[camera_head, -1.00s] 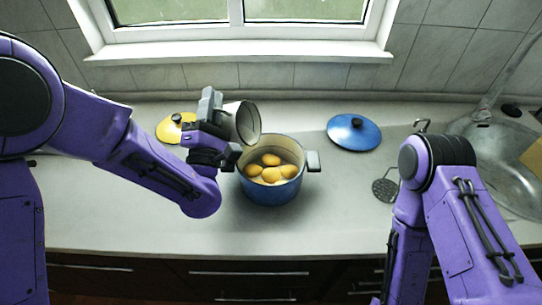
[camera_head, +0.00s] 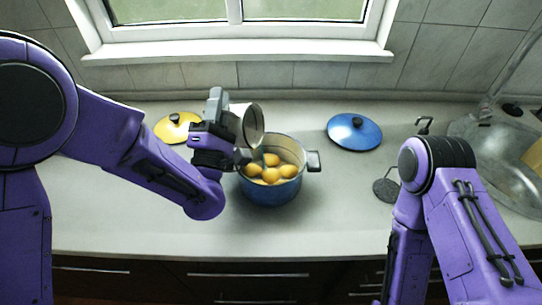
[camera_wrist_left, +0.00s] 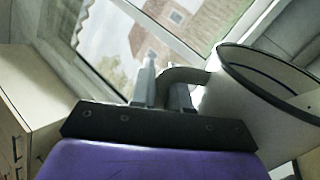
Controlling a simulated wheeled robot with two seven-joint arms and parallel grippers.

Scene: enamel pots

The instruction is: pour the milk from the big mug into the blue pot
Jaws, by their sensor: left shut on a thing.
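The big mug (camera_head: 253,122), white with a dark rim, is held in the air above the back left of the blue pot. It is tipped far over, its mouth turned to the right. My left gripper (camera_head: 226,126) is shut on its handle; the left wrist view also shows the mug (camera_wrist_left: 255,100) and the gripper (camera_wrist_left: 166,93) at the handle. The blue pot (camera_head: 270,193) stands open and upright on the counter with several yellow, potato-like pieces in it. I cannot make out any milk in the mug or a stream. My right gripper is out of view.
A blue lid (camera_head: 354,132) lies right of the pot, and a yellow lid (camera_head: 177,128) lies behind my left arm. A dark skimmer (camera_head: 386,190) lies near my right arm. A sink (camera_head: 500,150) is at the right. The counter (camera_head: 300,230) in front of the pot is clear.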

